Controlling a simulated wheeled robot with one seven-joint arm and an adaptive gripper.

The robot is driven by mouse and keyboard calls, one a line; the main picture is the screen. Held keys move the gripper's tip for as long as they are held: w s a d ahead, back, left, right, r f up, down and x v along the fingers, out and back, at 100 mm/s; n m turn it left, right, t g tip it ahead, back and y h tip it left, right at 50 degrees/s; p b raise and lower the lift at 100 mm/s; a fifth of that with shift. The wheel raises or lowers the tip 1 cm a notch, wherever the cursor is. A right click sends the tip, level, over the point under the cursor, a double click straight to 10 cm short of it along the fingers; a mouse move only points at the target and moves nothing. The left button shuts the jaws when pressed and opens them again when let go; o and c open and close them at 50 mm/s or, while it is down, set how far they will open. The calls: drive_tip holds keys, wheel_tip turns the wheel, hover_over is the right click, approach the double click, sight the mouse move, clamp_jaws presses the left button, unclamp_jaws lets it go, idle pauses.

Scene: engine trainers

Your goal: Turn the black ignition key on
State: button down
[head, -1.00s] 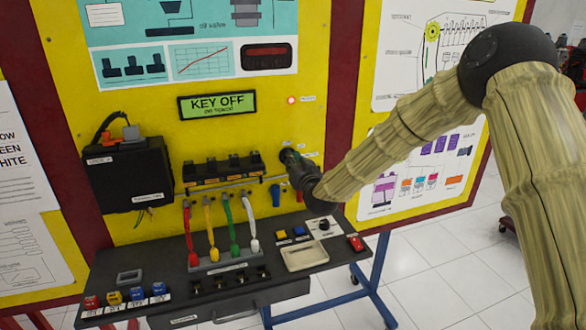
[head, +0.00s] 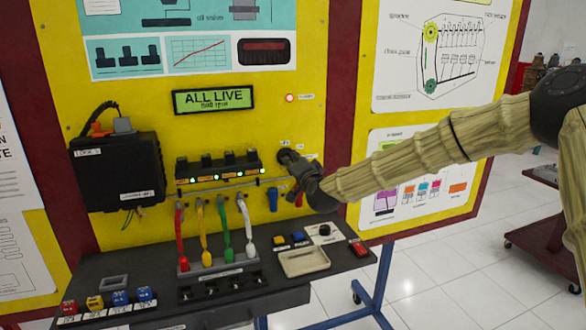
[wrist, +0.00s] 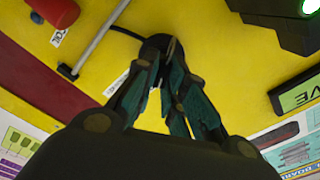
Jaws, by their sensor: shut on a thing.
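The black ignition key (wrist: 173,48) sits in its dark round switch on the yellow panel, between my fingertips in the wrist view. My gripper (wrist: 165,70) is shut on it, with the fingers close to the panel. In the head view my gripper (head: 293,165) reaches the switch from the right and hides most of the key. The display (head: 213,99) reads "ALL LIVE" above a smaller line. Green lights show on the black coil row (head: 218,172) left of the switch.
A black box (head: 118,172) is mounted at the left of the panel. Red, yellow, green and white leads hang above the dark shelf (head: 200,270). A blue part and a red part hang just below my gripper. A small light (head: 290,98) shows right of the display.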

drive_tip(key=shift+m, duration=0.3)
drive_tip(key=c, duration=1.5)
unclamp_jaws()
drive_tip(key=shift+d, duration=0.15)
drive_tip(key=v, duration=1.2)
